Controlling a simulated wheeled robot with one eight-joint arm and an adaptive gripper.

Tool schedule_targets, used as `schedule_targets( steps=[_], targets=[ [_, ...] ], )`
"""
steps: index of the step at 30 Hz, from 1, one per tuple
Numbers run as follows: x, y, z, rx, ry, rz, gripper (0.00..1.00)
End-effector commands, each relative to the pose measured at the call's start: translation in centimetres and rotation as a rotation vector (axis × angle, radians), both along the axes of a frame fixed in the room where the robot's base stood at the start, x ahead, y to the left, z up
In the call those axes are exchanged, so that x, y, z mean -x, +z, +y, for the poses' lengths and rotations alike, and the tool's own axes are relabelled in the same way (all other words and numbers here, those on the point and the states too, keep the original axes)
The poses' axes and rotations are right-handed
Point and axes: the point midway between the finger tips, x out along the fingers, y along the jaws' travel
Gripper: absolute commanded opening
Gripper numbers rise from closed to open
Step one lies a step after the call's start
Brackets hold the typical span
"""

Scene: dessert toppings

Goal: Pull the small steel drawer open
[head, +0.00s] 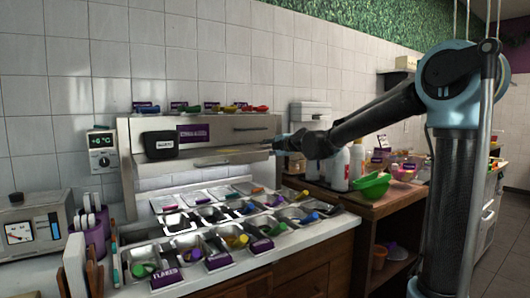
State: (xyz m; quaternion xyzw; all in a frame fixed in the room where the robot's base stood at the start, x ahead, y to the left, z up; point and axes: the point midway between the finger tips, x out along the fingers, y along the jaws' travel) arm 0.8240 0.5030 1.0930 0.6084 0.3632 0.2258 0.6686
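A wide steel unit (160,128) hangs on the tiled wall above the topping counter. Its front carries a purple label, a black box and a dark bar handle (250,129) at the upper right. Below that handle is a low steel drawer-like part (235,157), with a second thin dark handle (213,164) at its lower edge. I cannot tell whether this part stands out from the unit. My gripper (274,148) is at the unit's right end, beside the low part, reached from the right. Its fingers are too small to read, and contact with the steel cannot be told.
Steel topping pans (194,245) with coloured scoops fill the counter below. Colourful scoops lie on top of the unit. White bottles (357,160) and green bowls (371,186) stand on the wooden counter under my arm. A temperature controller (101,150) is at left.

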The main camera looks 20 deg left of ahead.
Motion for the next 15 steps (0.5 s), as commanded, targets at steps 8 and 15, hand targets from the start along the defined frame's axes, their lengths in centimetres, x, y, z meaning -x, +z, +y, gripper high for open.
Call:
schedule_targets(
  steps=[8,15],
  targets=[
    [-1.7,-0.6,2.0,0.0,0.0,0.0,0.29],
    [-2.1,-0.7,2.5,0.0,0.0,0.0,0.29]
  ],
)
